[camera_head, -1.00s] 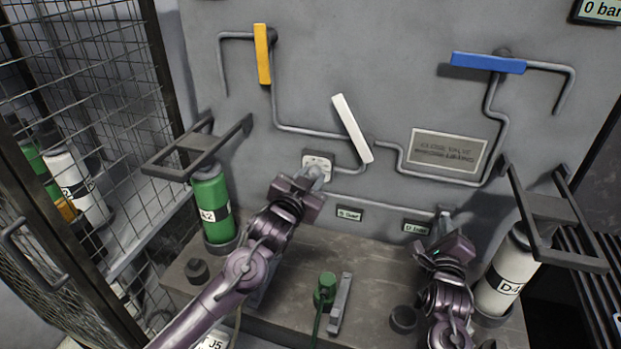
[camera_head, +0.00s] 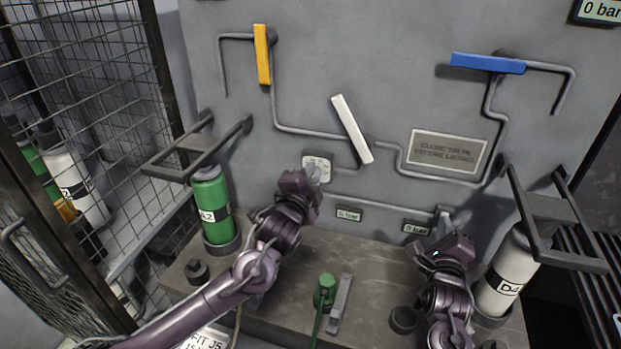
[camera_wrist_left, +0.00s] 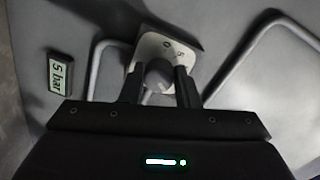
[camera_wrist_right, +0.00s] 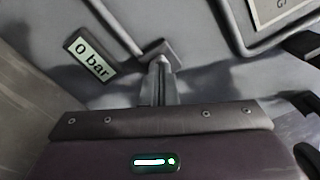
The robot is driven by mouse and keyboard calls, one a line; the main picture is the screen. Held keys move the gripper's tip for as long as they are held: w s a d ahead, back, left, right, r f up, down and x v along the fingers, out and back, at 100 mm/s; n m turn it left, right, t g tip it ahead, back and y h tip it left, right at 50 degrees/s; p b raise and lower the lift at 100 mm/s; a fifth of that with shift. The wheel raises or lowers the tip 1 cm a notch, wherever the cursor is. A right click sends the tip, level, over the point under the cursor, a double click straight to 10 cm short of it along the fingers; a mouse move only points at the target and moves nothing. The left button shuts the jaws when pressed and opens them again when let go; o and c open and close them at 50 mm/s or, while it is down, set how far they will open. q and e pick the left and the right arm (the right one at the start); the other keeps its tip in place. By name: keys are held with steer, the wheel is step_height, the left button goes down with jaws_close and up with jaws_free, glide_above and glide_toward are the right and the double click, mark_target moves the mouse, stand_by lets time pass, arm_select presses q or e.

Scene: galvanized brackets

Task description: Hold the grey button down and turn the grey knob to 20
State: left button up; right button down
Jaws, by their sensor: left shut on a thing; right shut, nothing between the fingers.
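The grey knob (camera_wrist_left: 158,76) sits on a pale dial plate (camera_wrist_left: 180,52) on the wall panel. The plate also shows in the head view (camera_head: 315,163). My left gripper (camera_head: 316,178) is shut on the knob, one finger on each side of it in the left wrist view. My right gripper (camera_wrist_right: 161,80) is shut and empty, its fingertips pointing at the wall fitting where the grey button (camera_wrist_right: 160,53) appears to be. The fingertips cover most of the button, so I cannot tell how far it is pressed.
Yellow (camera_head: 262,54), white (camera_head: 352,129) and blue (camera_head: 488,63) levers and pipes are on the panel. A green bottle (camera_head: 211,207) and a white bottle (camera_head: 505,270) flank the bench.

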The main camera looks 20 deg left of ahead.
arm_select(q)
steer(key=m, duration=0.4)
steer(key=shift+d+y, duration=0.1)
steer(key=shift+y, duration=0.2)
steer(key=shift+m, duration=0.4)
steer(key=o, duration=1)
steer(key=shift+c, duration=0.2)
